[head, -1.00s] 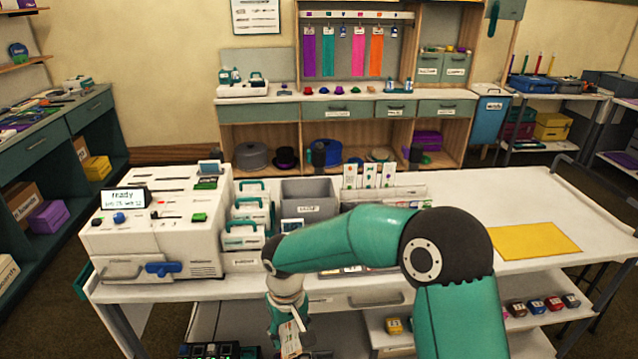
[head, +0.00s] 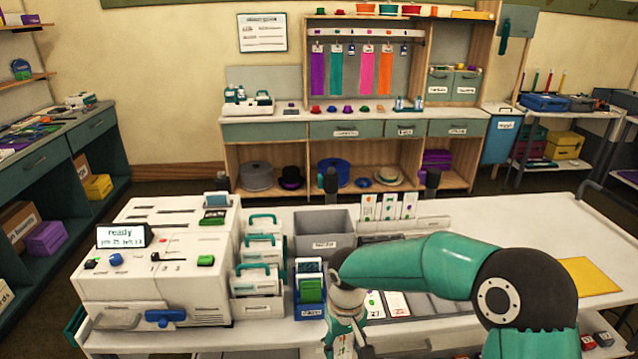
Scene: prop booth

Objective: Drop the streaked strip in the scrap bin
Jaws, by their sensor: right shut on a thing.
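The scrap bin (head: 324,222) is an open grey box with a label on its front, standing on the white worktable right of the white machine. My right gripper (head: 346,343) is at the lower middle of the head view, in front of the bin and nearer to me. It is shut on a narrow pale strip (head: 359,334), which is mostly hidden by the gripper. Any streaks on the strip are too small to tell. My left gripper is not in view.
The white machine (head: 160,265) with a "ready" screen stands at the left. White trays with teal handles (head: 258,278) and a blue holder with green pieces (head: 310,292) stand between it and my right arm. A yellow sheet (head: 590,276) lies at the right.

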